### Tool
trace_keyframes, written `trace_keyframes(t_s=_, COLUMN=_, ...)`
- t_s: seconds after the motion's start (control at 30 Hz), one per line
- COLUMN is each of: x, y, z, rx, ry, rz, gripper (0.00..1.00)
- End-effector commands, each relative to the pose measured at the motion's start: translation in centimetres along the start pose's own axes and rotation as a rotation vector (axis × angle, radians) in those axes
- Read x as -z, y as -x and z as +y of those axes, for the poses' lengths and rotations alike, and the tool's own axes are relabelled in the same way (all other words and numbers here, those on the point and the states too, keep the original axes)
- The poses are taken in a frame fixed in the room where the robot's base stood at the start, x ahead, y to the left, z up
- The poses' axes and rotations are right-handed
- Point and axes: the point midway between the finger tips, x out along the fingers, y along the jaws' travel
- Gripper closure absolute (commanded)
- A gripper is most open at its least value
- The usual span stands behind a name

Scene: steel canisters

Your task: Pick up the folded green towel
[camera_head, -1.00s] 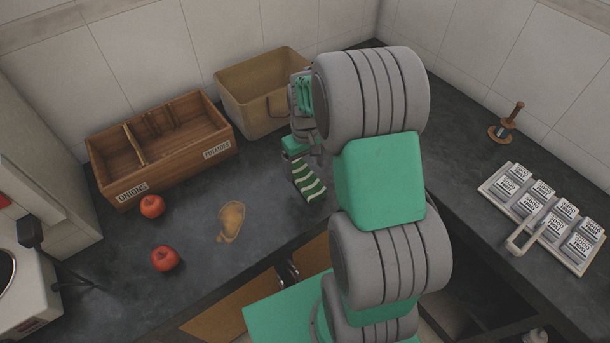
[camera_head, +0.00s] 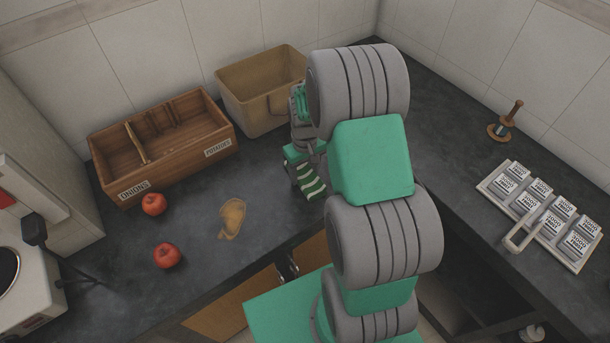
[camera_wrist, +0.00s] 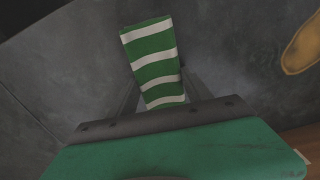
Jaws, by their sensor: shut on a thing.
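The folded green towel with white stripes (camera_head: 311,181) shows at the lower end of my gripper in the head view, left of my arm. In the wrist view the towel (camera_wrist: 152,58) sticks out beyond the dark gripper edge, over the dark counter. My gripper (camera_wrist: 158,103) is shut on the towel. The fingertips are mostly hidden, by the arm in the head view and by the gripper body in the wrist view. I cannot tell how far the towel is above the counter.
A wooden crate with ONIONS and POTATOES labels (camera_head: 140,190) and a tan bin (camera_head: 262,128) stand along the wall. A tray of packets (camera_head: 490,188) is at right.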

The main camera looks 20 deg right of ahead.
Motion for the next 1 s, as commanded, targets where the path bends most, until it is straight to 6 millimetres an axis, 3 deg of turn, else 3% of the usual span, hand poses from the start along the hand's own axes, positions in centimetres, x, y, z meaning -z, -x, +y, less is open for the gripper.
trace_keyframes(t_s=0.27, x=0.0, y=0.0, z=0.0, rx=0.000, ry=0.000, rz=0.000, gripper=0.81)
trace_keyframes(t_s=0.67, x=0.1, y=1.1, z=0.0, rx=-0.001, ry=0.000, rz=0.004, gripper=0.81)
trace_keyframes(t_s=0.77, x=0.2, y=2.9, z=0.1, rx=-0.003, ry=0.000, rz=0.008, gripper=0.81)
trace_keyframes(t_s=1.0, x=-5.5, y=9.5, z=-0.9, rx=-0.003, ry=-0.001, rz=0.008, gripper=0.81)
